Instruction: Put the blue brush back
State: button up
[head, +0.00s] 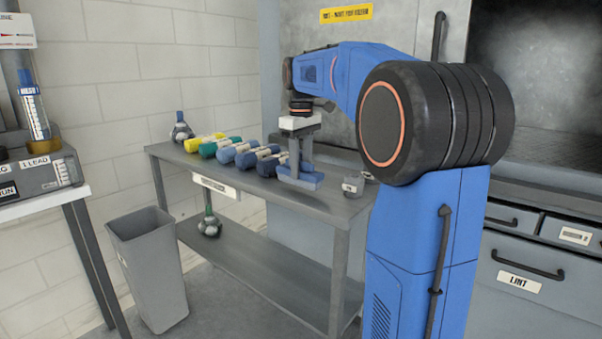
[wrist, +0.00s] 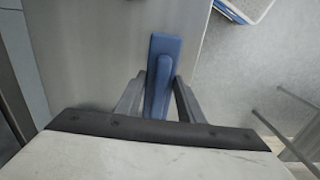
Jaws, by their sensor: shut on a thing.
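The blue brush (wrist: 165,55) shows in the wrist view as a long blue block with a raised handle. My gripper (wrist: 158,98) is shut on that handle, one grey finger on each side. In the head view my gripper (head: 296,160) points down over the grey table (head: 335,204), and the blue brush (head: 312,182) is at its fingertips. The brush is level and at or just above the tabletop; I cannot tell whether it touches. The fingers hide part of it.
A small grey cup (head: 352,187) is to the right. A grey bin (head: 148,265) stands on the floor. A lower shelf (head: 245,258) is under the table.

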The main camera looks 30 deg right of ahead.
aim_at(301, 162)
jog(key=shift+f, duration=0.95)
jog(key=shift+f, duration=0.15)
jog(key=o, duration=1)
notch_tip(301, 162, up, 12)
jog(key=shift+r, duration=0.15)
jog(key=shift+a, duration=0.1)
jog(key=s+a+f+m+t, duration=0.1)
jog(key=s+a+f, duration=0.4)
jog(key=s+f, duration=0.5)
jog(key=s+a+f+m+t, duration=0.1)
jog(key=s+a+f, duration=0.4)
jog(key=s+f, duration=0.5)
jog(key=s+a+f+m+t, duration=0.2)
jog(key=s+a+f, duration=0.3)
jog(key=s+f, duration=0.5)
jog(key=shift+a+t, duration=0.35)
jog(key=shift+t, duration=0.05)
